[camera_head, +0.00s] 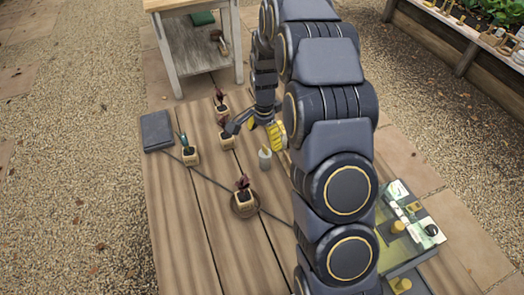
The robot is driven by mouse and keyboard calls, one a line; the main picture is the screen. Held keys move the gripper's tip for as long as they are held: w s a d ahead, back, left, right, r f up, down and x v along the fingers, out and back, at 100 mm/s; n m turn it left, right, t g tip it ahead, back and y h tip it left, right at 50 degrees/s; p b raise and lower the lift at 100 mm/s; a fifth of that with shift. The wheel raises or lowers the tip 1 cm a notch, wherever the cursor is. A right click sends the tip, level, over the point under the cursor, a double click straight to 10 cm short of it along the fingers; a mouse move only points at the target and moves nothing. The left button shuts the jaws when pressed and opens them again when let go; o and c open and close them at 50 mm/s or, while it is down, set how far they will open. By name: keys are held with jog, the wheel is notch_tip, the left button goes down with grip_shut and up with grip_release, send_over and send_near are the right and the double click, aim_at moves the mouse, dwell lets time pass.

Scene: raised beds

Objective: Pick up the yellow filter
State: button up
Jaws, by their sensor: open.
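My gripper (254,132) is open above the middle of the wooden table, with a dark finger reaching left. A ribbed yellow piece (277,136) shows at its right side; I cannot tell whether it is part of my gripper or a separate thing. A small pale cylinder (265,158) stands just below my gripper, apparently apart from it. At the lower right, a short yellow cylinder (397,227) shows by a clear-sided box, and another yellow piece (402,285) is lower down. I cannot tell which yellow thing is the filter. My arm hides much of the table's right side.
Several small potted plants stand on the wooden table (180,225), one (243,198) on a round dark saucer. A dark grey block (156,131) lies at the left edge. A thin dark line crosses the planks. A shelf table (197,55) stands behind. The front left planks are clear.

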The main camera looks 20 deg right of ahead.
aim_at(265, 153)
jog(key=shift+w+d+f+m, duration=0.2)
jog(key=shift+w+f, duration=0.1)
jog(key=shift+f, duration=0.25)
jog(key=shift+w+d+f+m, duration=0.2)
jog(key=shift+w+f, duration=0.05)
jog(key=shift+f, duration=0.25)
jog(key=f, duration=0.6)
jog(key=shift+s+a+f, duration=0.1)
jog(key=shift+s+f, duration=0.25)
jog(key=shift+w+f, duration=0.1)
jog(key=shift+f, duration=0.4)
jog(key=shift+c, duration=0.4)
jog(key=c, duration=1.1)
jog(key=shift+c, duration=0.2)
